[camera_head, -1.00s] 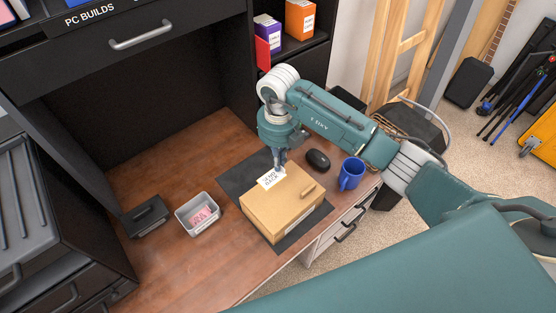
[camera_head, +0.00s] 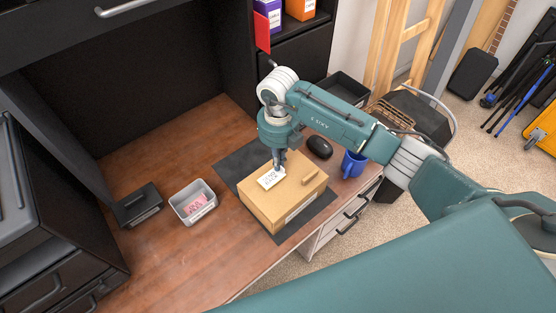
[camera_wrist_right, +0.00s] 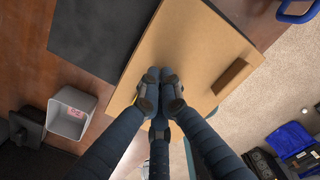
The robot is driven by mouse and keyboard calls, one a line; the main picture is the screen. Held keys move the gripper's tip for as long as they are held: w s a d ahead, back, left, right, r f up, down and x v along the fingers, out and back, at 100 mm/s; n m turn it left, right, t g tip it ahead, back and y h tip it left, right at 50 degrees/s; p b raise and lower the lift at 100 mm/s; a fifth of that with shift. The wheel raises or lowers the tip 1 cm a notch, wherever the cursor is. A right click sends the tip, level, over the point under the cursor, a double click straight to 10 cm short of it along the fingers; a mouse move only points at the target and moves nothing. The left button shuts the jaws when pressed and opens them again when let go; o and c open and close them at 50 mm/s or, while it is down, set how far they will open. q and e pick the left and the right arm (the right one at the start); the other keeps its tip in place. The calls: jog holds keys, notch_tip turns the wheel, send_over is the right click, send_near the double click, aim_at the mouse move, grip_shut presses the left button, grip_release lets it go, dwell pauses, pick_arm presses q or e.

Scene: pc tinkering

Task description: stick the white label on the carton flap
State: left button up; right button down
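The closed tan carton (camera_head: 283,202) sits on the dark mat at the desk's right side, with a small tan raised strip on top. The white label (camera_head: 269,178), with dark writing, is over the carton's top near its back-left edge; I cannot tell whether it lies fully flat. My right gripper (camera_head: 279,164) points down at the label's upper edge, fingertips together on it. In the right wrist view the fingertips (camera_wrist_right: 158,77) are closed over the carton top (camera_wrist_right: 195,45), and they hide the label. My left gripper is not in view.
A grey bin (camera_head: 193,203) with a pink item stands left of the dark mat (camera_head: 233,172). The desk's left middle is clear.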

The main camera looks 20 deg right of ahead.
jog(key=shift+s+f+b, duration=0.1)
jog(key=shift+f+b, duration=0.3)
jog(key=shift+f, duration=0.1)
dwell(1.2)
jog(key=c, duration=1.9)
grip_release()
jog(key=shift+o, duration=0.2)
notch_tip(320, 180, up, 12)
